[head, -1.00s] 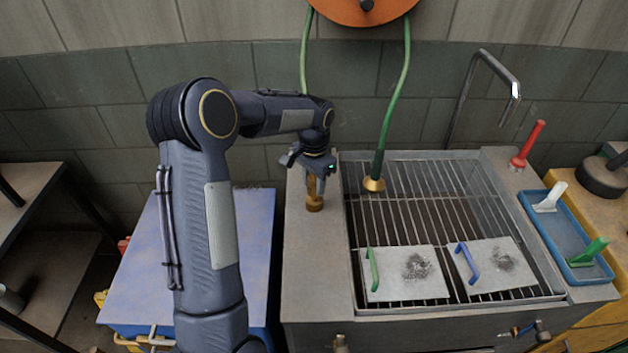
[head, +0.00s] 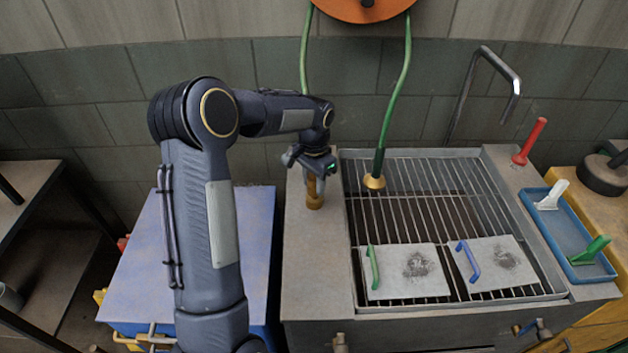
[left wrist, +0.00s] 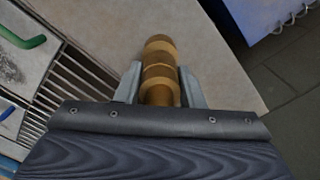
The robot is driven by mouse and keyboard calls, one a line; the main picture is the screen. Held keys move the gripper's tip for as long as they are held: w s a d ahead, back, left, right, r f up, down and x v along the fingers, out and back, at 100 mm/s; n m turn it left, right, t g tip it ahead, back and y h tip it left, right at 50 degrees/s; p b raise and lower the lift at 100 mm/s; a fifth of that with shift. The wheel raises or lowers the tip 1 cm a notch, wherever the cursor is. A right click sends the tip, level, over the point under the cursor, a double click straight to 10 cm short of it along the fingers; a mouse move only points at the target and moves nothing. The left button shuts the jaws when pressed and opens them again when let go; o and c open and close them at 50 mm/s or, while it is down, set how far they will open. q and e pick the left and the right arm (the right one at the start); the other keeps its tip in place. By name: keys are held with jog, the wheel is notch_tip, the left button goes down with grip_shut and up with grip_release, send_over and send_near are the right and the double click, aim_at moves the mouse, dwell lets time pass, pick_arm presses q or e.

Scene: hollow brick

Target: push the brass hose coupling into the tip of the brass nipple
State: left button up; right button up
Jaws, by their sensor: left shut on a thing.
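My left gripper (head: 315,182) points down over the left ledge of the sink unit, shut on the brass hose coupling. In the left wrist view the coupling (left wrist: 160,93) is between the two grey fingers (left wrist: 160,88). The brass nipple (head: 315,202) stands on the ledge below the fingers; it also shows beyond the coupling in the wrist view (left wrist: 158,46). The two brass parts look in line, one above the other. Whether they touch, or how deep one sits in the other, I cannot tell. My right gripper is not in view.
A second green hose ends in a brass nozzle (head: 374,182) over the grate, right of the gripper. An orange reel (head: 350,10) hangs above. Two plates (head: 405,273) with handles lie on the grate. A blue tray (head: 540,232) is at the right.

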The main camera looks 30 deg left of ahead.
pick_arm(q)
jog(key=shift+f+b, duration=0.65)
jog(key=shift+f, duration=0.3)
jog(key=o, duration=1.1)
jog(key=shift+r, duration=0.1)
notch_tip(320, 180, up, 8)
jog(key=shift+f+b, duration=0.15)
jog(key=shift+b, duration=0.2)
jog(key=s+d+r+n+t+h, duration=0.1)
jog(key=s+d+r, duration=0.1)
jog(key=s+r, duration=0.35)
jog(key=s+d+r+n+t+h, duration=0.1)
jog(key=s+d+r+t, duration=0.1)
jog(key=s, duration=0.6)
jog(key=s+d+f+n+t, duration=0.1)
jog(key=s+d, duration=0.1)
jog(key=s, duration=0.3)
jog(key=s+d+f+n+h, duration=0.1)
jog(key=s+d+f, duration=0.1)
jog(key=s, duration=0.3)
jog(key=s+d+f+n+t, duration=0.1)
jog(key=s+d, duration=0.2)
jog(key=s, duration=0.2)
jog(key=shift+s+d+f+t+h, duration=0.2)
jog(key=shift+d+t+h, duration=0.1)
jog(key=shift+h, duration=0.1)
